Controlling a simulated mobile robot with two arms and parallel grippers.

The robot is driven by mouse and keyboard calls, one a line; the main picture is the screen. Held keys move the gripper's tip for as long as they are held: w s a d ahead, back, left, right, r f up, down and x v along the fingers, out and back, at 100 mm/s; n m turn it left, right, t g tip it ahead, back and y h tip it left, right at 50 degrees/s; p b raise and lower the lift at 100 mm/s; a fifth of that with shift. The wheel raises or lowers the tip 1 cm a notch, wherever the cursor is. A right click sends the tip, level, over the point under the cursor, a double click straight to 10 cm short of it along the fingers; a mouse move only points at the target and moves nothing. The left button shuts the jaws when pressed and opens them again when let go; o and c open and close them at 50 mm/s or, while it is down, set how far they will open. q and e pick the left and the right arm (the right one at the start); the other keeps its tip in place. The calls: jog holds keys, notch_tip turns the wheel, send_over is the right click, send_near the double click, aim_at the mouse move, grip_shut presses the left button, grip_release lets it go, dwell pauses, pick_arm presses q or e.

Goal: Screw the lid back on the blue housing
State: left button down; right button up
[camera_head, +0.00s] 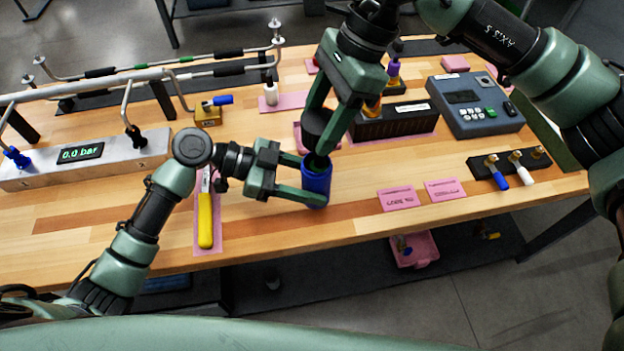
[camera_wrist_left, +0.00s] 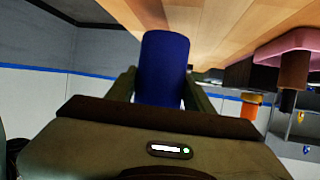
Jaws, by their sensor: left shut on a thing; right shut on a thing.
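The blue housing (camera_head: 316,184) is a blue cylinder near the middle of the bench. My left gripper (camera_head: 308,180) is shut on its sides. The left wrist view shows the housing (camera_wrist_left: 164,68) between the two fingers (camera_wrist_left: 162,92). My right gripper (camera_head: 322,135) comes down from above and is shut on the black lid (camera_head: 319,122). The lid is right above the housing's top end. The right fingertips reach down to the housing's rim and partly hide the gap, so I cannot tell whether lid and housing touch.
A yellow-handled tool (camera_head: 206,215) lies left of the housing. Pink cards (camera_head: 398,198) lie to the right. A black block (camera_head: 395,122) and a grey keypad device (camera_head: 475,105) stand behind. The bench in front of the housing is clear up to its edge.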

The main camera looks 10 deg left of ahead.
aim_at(316, 182)
jog(key=shift+a+r, duration=0.1)
jog(key=shift+a, duration=0.1)
jog(key=shift+d, duration=0.1)
jog(key=shift+f, duration=2.05)
jog(key=shift+f, duration=0.85)
jog(key=shift+f, duration=0.55)
